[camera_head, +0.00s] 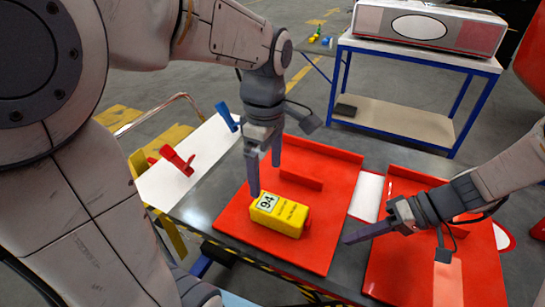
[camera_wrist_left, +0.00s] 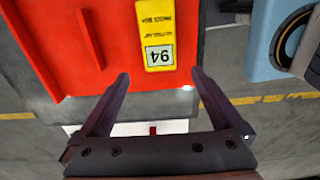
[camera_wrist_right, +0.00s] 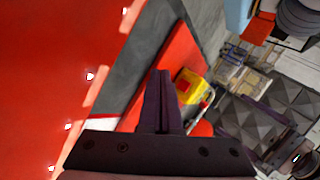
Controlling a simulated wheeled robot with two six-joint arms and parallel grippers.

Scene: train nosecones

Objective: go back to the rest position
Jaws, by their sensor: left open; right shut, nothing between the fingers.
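My left gripper (camera_head: 264,172) is open and empty, pointing down above the left red tray (camera_head: 315,245), just behind a yellow box labelled 94 (camera_head: 282,215). In the left wrist view the yellow box (camera_wrist_left: 156,40) lies on the red tray beyond the two spread fingertips (camera_wrist_left: 160,78), apart from them. My right gripper (camera_head: 348,239) is shut and empty, held low over the gap between the two red trays, its fingers pointing left. In the right wrist view its closed fingers (camera_wrist_right: 161,75) show, with the yellow box (camera_wrist_right: 190,86) beyond them.
The right red tray (camera_head: 400,262) lies under my right arm. A white panel (camera_head: 190,160) at the left holds a red clamp (camera_head: 178,160) and a blue clamp (camera_head: 227,116). A blue-framed bench (camera_head: 420,52) stands behind, with open floor between.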

